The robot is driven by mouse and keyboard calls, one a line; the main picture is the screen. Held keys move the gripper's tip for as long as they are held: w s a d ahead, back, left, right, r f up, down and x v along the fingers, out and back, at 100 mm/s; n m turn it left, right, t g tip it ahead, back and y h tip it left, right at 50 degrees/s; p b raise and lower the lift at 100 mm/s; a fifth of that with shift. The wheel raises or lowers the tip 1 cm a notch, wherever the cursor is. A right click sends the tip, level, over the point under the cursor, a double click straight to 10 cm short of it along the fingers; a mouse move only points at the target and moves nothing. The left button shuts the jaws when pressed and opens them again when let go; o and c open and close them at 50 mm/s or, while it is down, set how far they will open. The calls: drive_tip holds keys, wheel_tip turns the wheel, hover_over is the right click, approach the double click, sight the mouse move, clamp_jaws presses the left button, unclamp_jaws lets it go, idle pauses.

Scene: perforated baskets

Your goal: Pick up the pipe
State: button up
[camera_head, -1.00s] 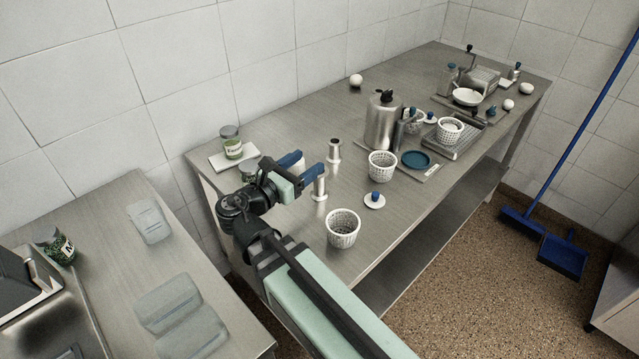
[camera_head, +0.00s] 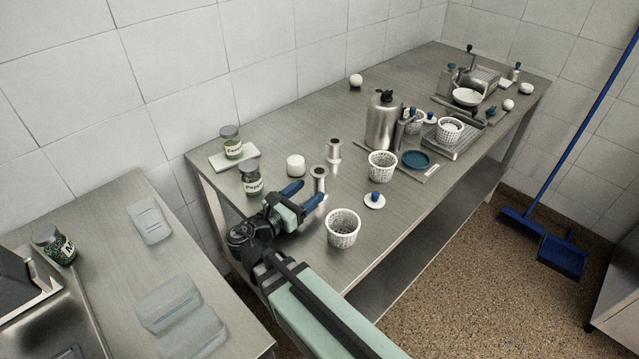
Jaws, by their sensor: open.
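Two shiny metal pipes with flared ends stand upright on the steel table. The nearer pipe (camera_head: 318,178) is by the fingertips of my gripper, and its lower part is partly hidden by a blue finger. The farther pipe (camera_head: 334,150) stands behind it and is clear of my gripper. My gripper (camera_head: 308,191) has its two blue fingers spread and is empty. I cannot tell whether a finger touches the nearer pipe.
A perforated white basket (camera_head: 343,229) stands just right of my gripper, and another basket (camera_head: 382,166) is farther back. A spice jar (camera_head: 251,178) and a white round object (camera_head: 296,165) stand to the left. A blue-knobbed white disc (camera_head: 375,200) lies between the baskets.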

sight(324, 179)
drive_tip(key=shift+x, duration=3.75)
drive_tip(key=shift+r, duration=0.1)
drive_tip(key=c, duration=1.2)
